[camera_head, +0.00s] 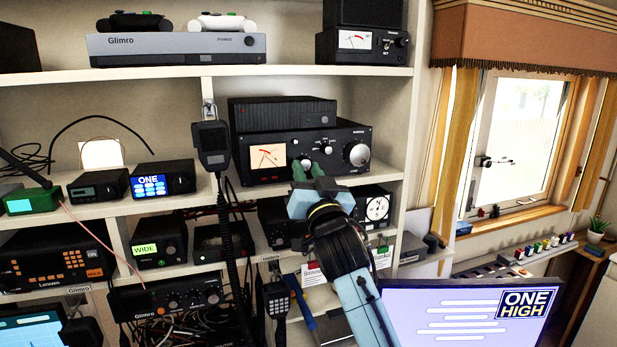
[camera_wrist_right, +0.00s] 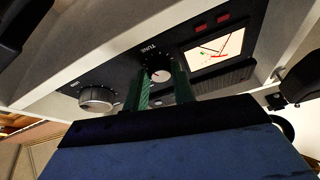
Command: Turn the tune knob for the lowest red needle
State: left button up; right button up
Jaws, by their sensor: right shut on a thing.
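The black radio (camera_head: 345,135) sits on the middle shelf, with a lit meter (camera_head: 268,157) at its left and a large silver knob (camera_head: 358,154) at its right. The meter also shows in the right wrist view (camera_wrist_right: 215,48), with a red needle and scale marks; the exact reading is too small to tell. The tune knob (camera_wrist_right: 160,73), under the TUNE label, is between the green fingers of my right gripper (camera_wrist_right: 161,84), which is shut on it. In the head view my right gripper (camera_head: 308,171) reaches up to the radio front and hides part of it. My left gripper is out of view.
A handset (camera_head: 211,146) with a coiled cord hangs left of the radio. Other radios fill the neighbouring cubbies. A smaller meter box (camera_head: 360,44) stands on the shelf above. A screen reading ONE HIGH (camera_head: 470,310) is at lower right.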

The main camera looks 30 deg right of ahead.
jog(key=shift+a+m+g+h+b, duration=0.1)
jog(key=shift+m+g+h+b, duration=0.3)
jog(key=shift+m, duration=0.85)
jog(key=shift+a+m+g+h+p, duration=0.1)
jog(key=shift+m+h, duration=0.6)
jog(key=shift+m, duration=0.55)
jog(key=o, duration=1)
jog(key=shift+s+a+f, duration=0.1)
jog(key=shift+s+f, duration=0.15)
jog(key=shift+s, duration=0.1)
jog(key=b+v, duration=0.4)
jog(key=v, duration=0.8)
jog(key=shift+s, duration=0.25)
